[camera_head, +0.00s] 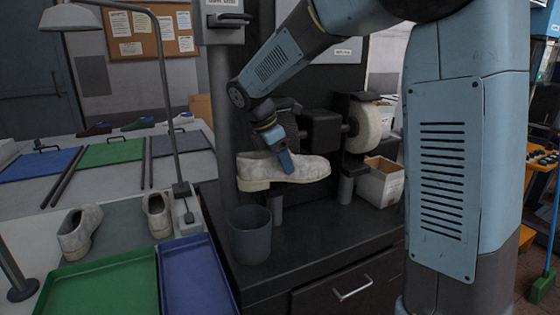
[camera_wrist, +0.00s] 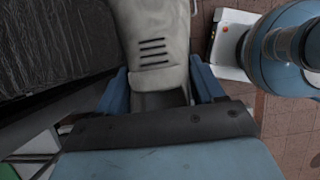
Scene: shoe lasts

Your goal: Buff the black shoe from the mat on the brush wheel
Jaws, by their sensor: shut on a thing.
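My gripper (camera_head: 284,160) is shut on a pale grey-white shoe (camera_head: 310,170), held roughly level above the dark bench. In the wrist view the pale shoe (camera_wrist: 154,25), with dark lace bars, sits between the blue fingers of my gripper (camera_wrist: 160,95). The buffing machine (camera_head: 320,130) stands behind the shoe. Its pale wheel (camera_head: 364,127) is to the right, and a dark brush wheel (camera_head: 290,108) is partly hidden behind my arm. Whether the shoe touches the dark wheel cannot be told. The held shoe looks pale, not black. A dark shoe (camera_head: 96,129) lies far back left.
A dark bin (camera_head: 250,234) stands on the bench below the held shoe. A white box (camera_head: 381,182) is at right. Two pale shoes (camera_head: 78,232) stand left, behind green (camera_head: 105,285) and blue (camera_head: 195,278) trays. A lamp (camera_head: 165,90) rises between tables.

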